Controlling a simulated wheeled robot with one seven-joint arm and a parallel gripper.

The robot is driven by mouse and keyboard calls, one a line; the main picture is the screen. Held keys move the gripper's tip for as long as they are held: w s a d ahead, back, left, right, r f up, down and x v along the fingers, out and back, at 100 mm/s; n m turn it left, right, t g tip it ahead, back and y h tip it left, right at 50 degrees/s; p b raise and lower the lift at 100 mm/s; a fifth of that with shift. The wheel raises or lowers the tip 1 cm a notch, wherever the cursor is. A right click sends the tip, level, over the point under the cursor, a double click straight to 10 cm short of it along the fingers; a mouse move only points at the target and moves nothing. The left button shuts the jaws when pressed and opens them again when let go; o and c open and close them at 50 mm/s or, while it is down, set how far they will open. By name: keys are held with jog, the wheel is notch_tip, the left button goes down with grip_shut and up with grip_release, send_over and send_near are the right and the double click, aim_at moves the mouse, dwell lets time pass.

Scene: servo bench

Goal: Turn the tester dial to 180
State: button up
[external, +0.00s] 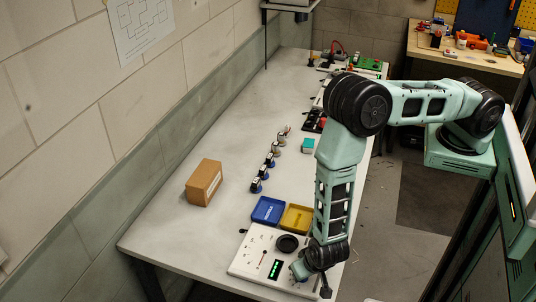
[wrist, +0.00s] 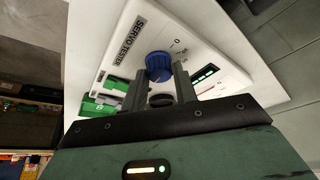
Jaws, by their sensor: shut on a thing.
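The servo tester (wrist: 118,42) is a white panel lettered SERVO TESTER. Its blue ribbed dial (wrist: 158,66) stands between the fingertips of my gripper (wrist: 159,73), which is shut on it. I cannot make out the dial's pointer, and the scale marks beside it are too small to read surely. A display with lit green bars (wrist: 205,73) is to the right of the dial. In the external view the tester (external: 250,250) lies at the bench's near end, with my gripper (external: 300,270) over its right side; the dial is hidden there.
A blue tray (external: 267,210) and a yellow tray (external: 296,218) lie behind the tester. A cardboard box (external: 203,183) stands to the left. Several small servos (external: 264,172) stand in a row, near a teal block (external: 308,146). The bench's left side is mostly clear.

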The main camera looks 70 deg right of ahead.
jog(key=shift+m, duration=0.3)
jog(key=o, duration=1)
jog(key=shift+c, duration=0.2)
jog(key=shift+a+r, duration=0.1)
jog(key=b+v, duration=0.4)
jog(key=v, duration=1.3)
jog(key=shift+a, duration=0.1)
